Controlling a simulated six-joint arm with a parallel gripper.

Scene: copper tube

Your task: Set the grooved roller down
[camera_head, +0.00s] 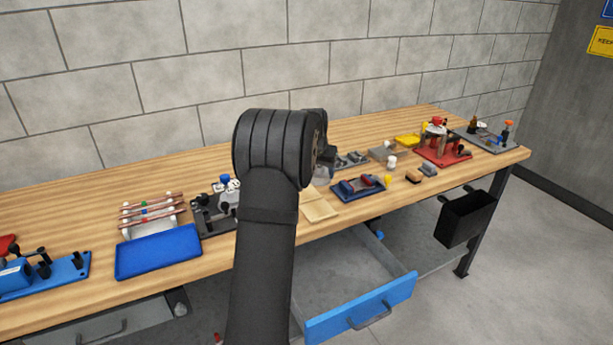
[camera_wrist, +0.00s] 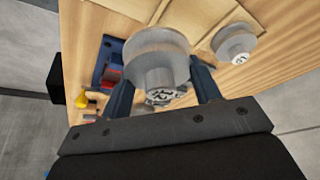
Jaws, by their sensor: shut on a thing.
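My gripper (camera_wrist: 160,85) is shut on a grey grooved roller (camera_wrist: 158,48), which sits between its two blue-grey fingers in the wrist view. The roller has a pale marked hub facing the camera. It appears to be held above the bench, though its underside is hidden. A second, similar grey roller (camera_wrist: 235,43) stands apart to the right, by a pale wooden board (camera_wrist: 190,12). In the head view my arm hides most of the gripper, and a grey part of a roller (camera_head: 321,176) shows just right of it.
The wooden bench (camera_head: 80,220) holds a blue tray (camera_head: 158,252), copper tubes on a rack (camera_head: 150,212), a blue holder with red parts (camera_head: 357,188) and a red fixture (camera_head: 442,150). An open drawer (camera_head: 362,308) juts out below the front edge. A black bin (camera_head: 465,220) hangs at right.

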